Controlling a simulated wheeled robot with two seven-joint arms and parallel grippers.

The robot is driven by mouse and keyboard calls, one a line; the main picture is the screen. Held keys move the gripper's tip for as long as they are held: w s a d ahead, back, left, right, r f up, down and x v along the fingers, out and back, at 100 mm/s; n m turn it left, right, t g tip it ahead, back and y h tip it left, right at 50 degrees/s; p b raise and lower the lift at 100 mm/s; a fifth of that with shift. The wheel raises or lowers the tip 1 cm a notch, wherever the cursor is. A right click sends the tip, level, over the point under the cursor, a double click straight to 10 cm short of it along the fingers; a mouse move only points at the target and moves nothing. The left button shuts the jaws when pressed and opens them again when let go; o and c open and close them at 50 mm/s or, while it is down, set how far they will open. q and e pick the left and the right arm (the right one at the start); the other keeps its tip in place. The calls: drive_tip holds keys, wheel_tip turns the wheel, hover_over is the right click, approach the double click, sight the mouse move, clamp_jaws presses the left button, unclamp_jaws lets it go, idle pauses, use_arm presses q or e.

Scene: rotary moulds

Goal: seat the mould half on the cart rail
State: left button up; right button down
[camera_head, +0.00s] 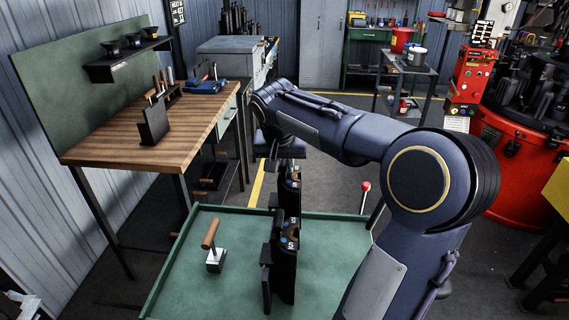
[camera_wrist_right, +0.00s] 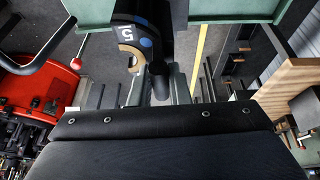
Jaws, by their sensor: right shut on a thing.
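My right gripper (camera_head: 279,150) hangs at the end of my bent right arm, over the far edge of the green cart (camera_head: 335,268). In the right wrist view this mould half (camera_wrist_right: 140,16) shows near the cart edge, with a white "5" and a blue spot. A second dark mould piece (camera_head: 284,270) stands upright on the cart, nearer me and just below the held one in the picture. I cannot make out the rail or any contact with it. My left gripper is out of view.
A wooden-handled tool (camera_head: 211,245) stands on the cart's left part. A red-knobbed lever (camera_head: 365,190) rises at its far right. A wooden workbench (camera_head: 125,145) stands at the left, a red machine (camera_head: 515,170) at the right. The cart's right part looks bare where visible.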

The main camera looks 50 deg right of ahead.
drive_tip(key=shift+w+f+b, duration=0.1)
drive_tip(key=shift+f+b, duration=1.35)
drive_tip(key=shift+f, duration=0.05)
idle(1.9)
drive_tip(key=c, duration=1.3)
unclamp_jaws()
drive_tip(key=shift+s+f, duration=0.2)
drive_tip(key=shift+f, duration=0.15)
drive_tip(key=v, duration=0.8)
drive_tip(key=shift+w+r, duration=0.1)
drive_tip(key=shift+r, duration=0.05)
wheel_tip(320, 180, up, 7)
drive_tip(key=p, duration=0.6)
drive_tip(key=shift+p, duration=0.4)
